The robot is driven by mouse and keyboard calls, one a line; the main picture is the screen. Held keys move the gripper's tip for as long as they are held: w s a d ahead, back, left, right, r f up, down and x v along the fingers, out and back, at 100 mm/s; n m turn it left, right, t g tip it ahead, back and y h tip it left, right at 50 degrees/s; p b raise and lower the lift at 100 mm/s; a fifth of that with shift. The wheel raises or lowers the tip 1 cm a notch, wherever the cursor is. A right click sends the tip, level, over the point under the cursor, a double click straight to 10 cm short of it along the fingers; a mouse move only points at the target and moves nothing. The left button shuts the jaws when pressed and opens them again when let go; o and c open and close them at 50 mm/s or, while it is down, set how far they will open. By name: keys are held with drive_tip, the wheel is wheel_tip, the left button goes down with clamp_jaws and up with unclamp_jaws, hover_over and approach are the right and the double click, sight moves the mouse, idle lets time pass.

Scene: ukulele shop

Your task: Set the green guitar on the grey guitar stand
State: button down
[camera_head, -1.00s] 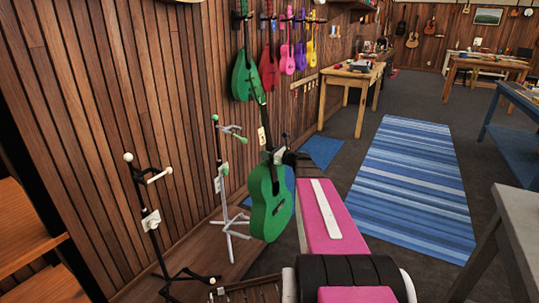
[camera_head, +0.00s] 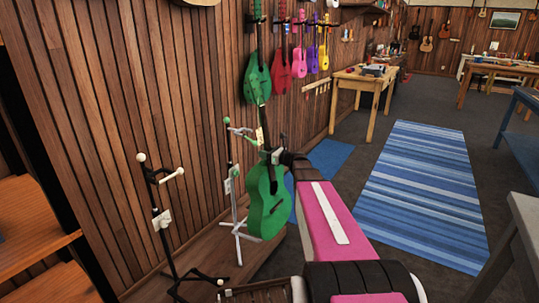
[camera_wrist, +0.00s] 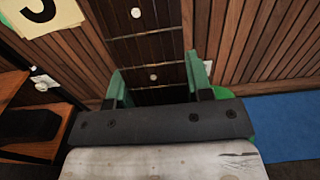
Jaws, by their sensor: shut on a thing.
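My gripper (camera_head: 272,154) is shut on the neck of the green guitar (camera_head: 266,203), which hangs nearly upright with its body low. In the wrist view the dark fretted neck (camera_wrist: 152,48) runs between the two fingers of my gripper (camera_wrist: 157,84). The grey guitar stand (camera_head: 238,215), with green-tipped arms, stands by the wall just left of and partly behind the guitar. The guitar's body overlaps the stand in the picture; I cannot tell whether they touch.
A black stand (camera_head: 166,235) is to the left, near wooden shelves (camera_head: 38,221). Another green guitar (camera_head: 257,78) and several coloured ukuleles hang on the wall. A wooden table (camera_head: 361,82) stands behind. The striped blue rug (camera_head: 420,195) is clear.

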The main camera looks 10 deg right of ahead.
drive_tip(key=shift+x, duration=2.85)
drive_tip(key=shift+w+a, duration=0.15)
drive_tip(key=x, duration=0.6)
drive_tip(key=shift+f, duration=0.2)
drive_tip(key=shift+w+a, duration=0.1)
drive_tip(key=shift+f, duration=0.35)
idle(0.6)
drive_tip(key=shift+w+a+f, duration=0.15)
drive_tip(key=shift+f, duration=2.3)
drive_tip(key=shift+c, duration=2.3)
unclamp_jaws()
